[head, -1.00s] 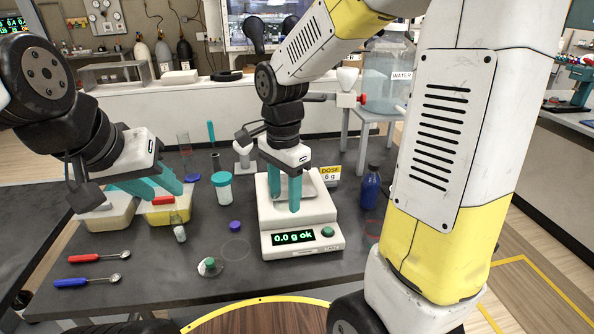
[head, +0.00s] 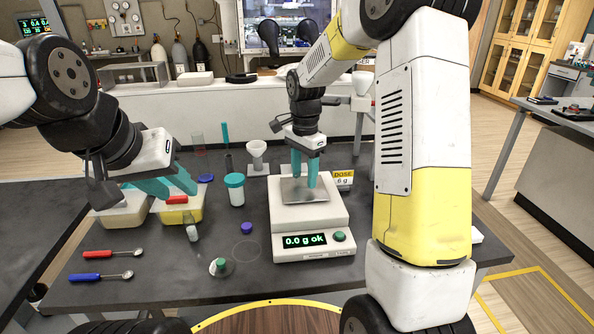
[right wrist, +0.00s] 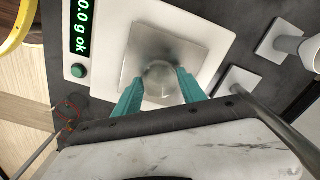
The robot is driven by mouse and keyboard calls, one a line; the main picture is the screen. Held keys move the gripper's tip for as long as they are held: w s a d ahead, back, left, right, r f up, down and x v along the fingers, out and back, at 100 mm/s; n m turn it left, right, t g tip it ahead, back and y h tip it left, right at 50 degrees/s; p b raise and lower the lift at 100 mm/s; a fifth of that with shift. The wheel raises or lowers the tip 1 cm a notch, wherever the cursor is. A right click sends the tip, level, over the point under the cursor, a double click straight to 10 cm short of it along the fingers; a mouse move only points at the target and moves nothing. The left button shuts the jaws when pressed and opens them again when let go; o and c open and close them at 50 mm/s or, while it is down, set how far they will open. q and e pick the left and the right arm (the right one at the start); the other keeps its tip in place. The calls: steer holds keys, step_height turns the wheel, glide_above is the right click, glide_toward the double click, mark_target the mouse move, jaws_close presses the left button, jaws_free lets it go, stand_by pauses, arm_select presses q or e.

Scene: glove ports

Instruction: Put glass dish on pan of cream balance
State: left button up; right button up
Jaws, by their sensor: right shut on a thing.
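The cream balance (head: 310,220) stands at the middle of the table, its display reading "0.0 g ok". Its square metal pan (head: 300,196) also shows in the right wrist view (right wrist: 140,45). My right gripper (head: 305,184) points down over the pan. In the right wrist view, my right gripper (right wrist: 159,83) is shut on the small clear round glass dish (right wrist: 160,74), one finger on each side. The dish is hard to make out in the head view; I cannot tell whether it touches the pan.
Two tubs (head: 122,217) stand at left, with red-handled (head: 97,253) and blue-handled (head: 84,277) spoons in front. A teal-lidded jar (head: 236,190), a purple cap (head: 246,228) and a clear round piece with a green knob (head: 221,267) lie left of the balance.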

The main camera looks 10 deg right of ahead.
steer(key=shift+f, duration=0.6)
steer(key=shift+f, duration=0.1)
steer(key=o, duration=1.3)
step_height(320, 180, up, 12)
steer(key=shift+s+d+r+n+t+y, duration=0.4)
steer(key=shift+s+r+n+t, duration=0.5)
steer(key=shift+s+n, duration=2.15)
steer(key=shift+s+d+r+n+t+y, duration=0.45)
steer(key=shift+s+n+t, duration=0.65)
steer(key=shift+s, duration=3.9)
steer(key=shift+s+d+r+n+t+y, duration=0.35)
steer(key=shift+s+r+n+t, duration=0.6)
steer(key=shift+s+n, duration=2.05)
